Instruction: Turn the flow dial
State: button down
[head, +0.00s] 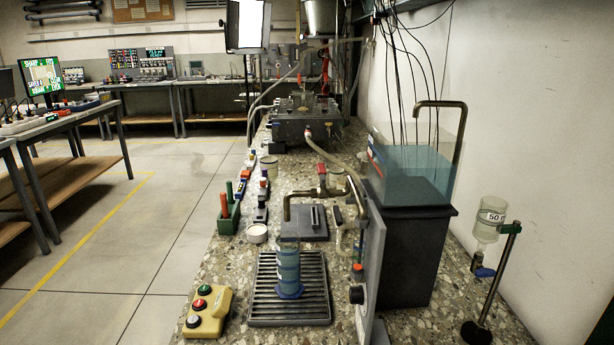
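A round black knob (357,295), which looks like the flow dial, sits on the left side of a grey upright panel (372,262) on the stone bench, right of centre. I see it nearly side-on, so any marking or setting on its face cannot be read. A drain tray (262,310) with a slatted top lies to its left. A blue-tinted clear cylinder (288,270) stands upright on the tray, apart from the knob. My gripper is not in view.
A water tank (412,172) stands on a dark box behind the panel. A bent metal spout (300,197) reaches over the bench. A yellow button box (207,312) is front left; a bottle (490,218) hangs on a stand at right. Floor left of the bench is clear.

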aim_at(356, 297)
jog(key=i+j+z, duration=0.25)
jog(key=j+z, duration=0.1)
jog(key=z, duration=0.15)
jog(key=j, duration=1.55)
jog(key=i, duration=0.05)
